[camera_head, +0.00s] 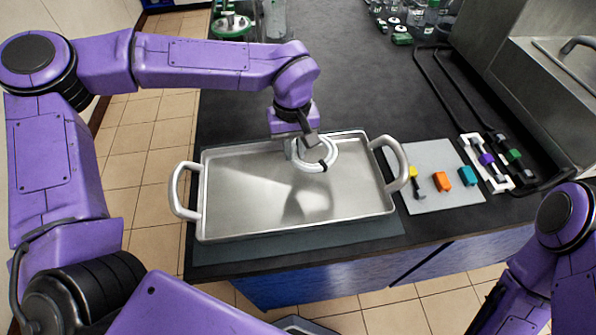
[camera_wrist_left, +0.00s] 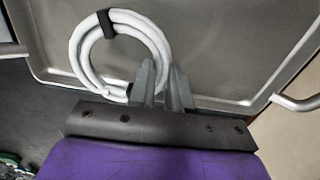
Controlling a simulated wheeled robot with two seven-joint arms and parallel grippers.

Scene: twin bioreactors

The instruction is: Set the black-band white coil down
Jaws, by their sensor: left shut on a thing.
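The white coil (camera_head: 333,153) with a black band is at the far side of the metal tray (camera_head: 245,195), right of its middle. My left gripper (camera_head: 307,142) is shut on the coil's edge from above. In the left wrist view the coil (camera_wrist_left: 82,48) is a ring of several white loops, its black band on the side away from the gripper fingers (camera_wrist_left: 163,80). I cannot tell whether the coil touches the tray floor. My right gripper is out of view; only part of my right arm shows at the lower right.
The tray's handles (camera_head: 181,190) stick out left and right. Right of it, a grey mat (camera_head: 440,200) carries yellow-black, orange (camera_head: 441,181) and teal (camera_head: 467,176) pieces. A white rack (camera_head: 487,163) with coloured pieces lies beyond. The rest of the tray floor is clear.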

